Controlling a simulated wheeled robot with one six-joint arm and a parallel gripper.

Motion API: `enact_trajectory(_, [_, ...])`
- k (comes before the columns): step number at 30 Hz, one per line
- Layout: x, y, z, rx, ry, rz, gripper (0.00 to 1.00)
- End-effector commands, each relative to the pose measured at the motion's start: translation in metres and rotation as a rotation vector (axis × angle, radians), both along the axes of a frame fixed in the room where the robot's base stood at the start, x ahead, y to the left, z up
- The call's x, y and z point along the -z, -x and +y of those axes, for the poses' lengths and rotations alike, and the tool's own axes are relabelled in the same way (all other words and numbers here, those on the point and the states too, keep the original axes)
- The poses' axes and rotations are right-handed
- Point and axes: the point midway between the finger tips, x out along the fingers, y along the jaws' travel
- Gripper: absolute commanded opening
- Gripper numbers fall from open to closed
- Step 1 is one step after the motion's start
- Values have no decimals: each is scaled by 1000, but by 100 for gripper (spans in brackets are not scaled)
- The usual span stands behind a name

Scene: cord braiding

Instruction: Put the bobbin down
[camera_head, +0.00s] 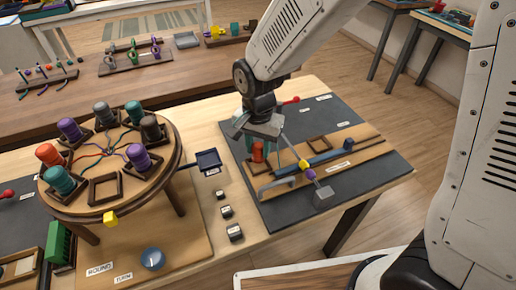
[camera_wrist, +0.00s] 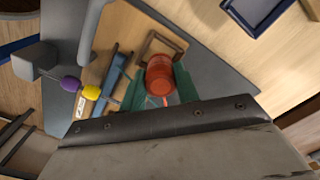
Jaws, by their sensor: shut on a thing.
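My gripper (camera_head: 258,150) is shut on an orange-red bobbin (camera_head: 258,155) above the wooden board of the dark mat at the right. In the wrist view the bobbin (camera_wrist: 160,78) sits between the green fingers (camera_wrist: 158,92). A square wooden frame (camera_wrist: 150,42) shows just past the bobbin; I cannot tell whether the bobbin touches the board. The front frame (camera_head: 104,203) there is empty.
A rod with yellow and purple beads and a grey weight (camera_head: 323,194) lies right of my gripper. A blue bar (camera_head: 330,156) lies behind it. A dark tray (camera_head: 208,160) and small labelled blocks (camera_head: 234,232) stand between the round table and the mat.

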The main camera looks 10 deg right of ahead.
Motion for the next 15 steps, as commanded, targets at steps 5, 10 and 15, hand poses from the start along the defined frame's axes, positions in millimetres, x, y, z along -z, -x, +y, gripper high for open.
enact_trajectory(5, [21, 1, 2, -4, 0, 1, 4])
enact_trajectory(10, [20, 1, 3, -5, 0, 0, 4])
enact_trajectory(15, [24, 1, 3, -6, 0, 0, 4])
